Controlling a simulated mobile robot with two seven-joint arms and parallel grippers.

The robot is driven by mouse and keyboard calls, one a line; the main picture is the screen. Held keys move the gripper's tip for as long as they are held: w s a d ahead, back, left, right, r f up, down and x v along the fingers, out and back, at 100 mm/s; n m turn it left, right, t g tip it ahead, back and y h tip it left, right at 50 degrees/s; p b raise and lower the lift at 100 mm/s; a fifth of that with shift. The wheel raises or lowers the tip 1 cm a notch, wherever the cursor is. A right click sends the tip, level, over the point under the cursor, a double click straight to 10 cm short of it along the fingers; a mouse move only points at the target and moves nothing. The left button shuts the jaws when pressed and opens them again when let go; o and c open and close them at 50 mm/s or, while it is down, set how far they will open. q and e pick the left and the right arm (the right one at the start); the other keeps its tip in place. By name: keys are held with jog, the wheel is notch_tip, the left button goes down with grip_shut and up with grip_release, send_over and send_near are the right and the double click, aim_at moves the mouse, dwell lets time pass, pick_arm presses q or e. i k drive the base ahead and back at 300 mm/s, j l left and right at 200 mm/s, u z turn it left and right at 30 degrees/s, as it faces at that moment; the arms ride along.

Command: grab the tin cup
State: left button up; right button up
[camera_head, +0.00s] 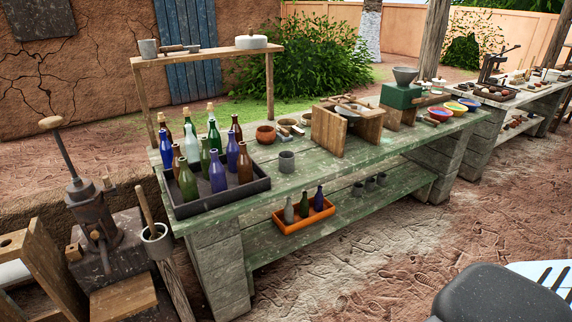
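A grey metal-looking cup (287,162) stands upright on the green workbench (330,172), to the right of the bottle tray. Another grey cup (148,49) stands at the left end of the raised wooden shelf. I cannot tell which of these is the tin cup. Neither gripper is in view.
A dark tray (222,205) of several bottles fills the bench's left end. An orange tray (290,225) with three bottles sits on the lower shelf. A brown bowl (266,134) and wooden stand (328,132) are near the bench cup. Open dirt ground (400,240) lies in front.

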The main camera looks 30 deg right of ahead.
aim_at(287, 162)
jog(key=i+l+z, duration=0.2)
jog(key=l, duration=0.25)
jog(key=i+l+z, duration=0.2)
jog(key=l, duration=0.2)
jog(key=i+l+z, duration=0.2)
jog(key=l, duration=0.25)
jog(key=i+l+z, duration=0.15)
jog(key=l, duration=0.2)
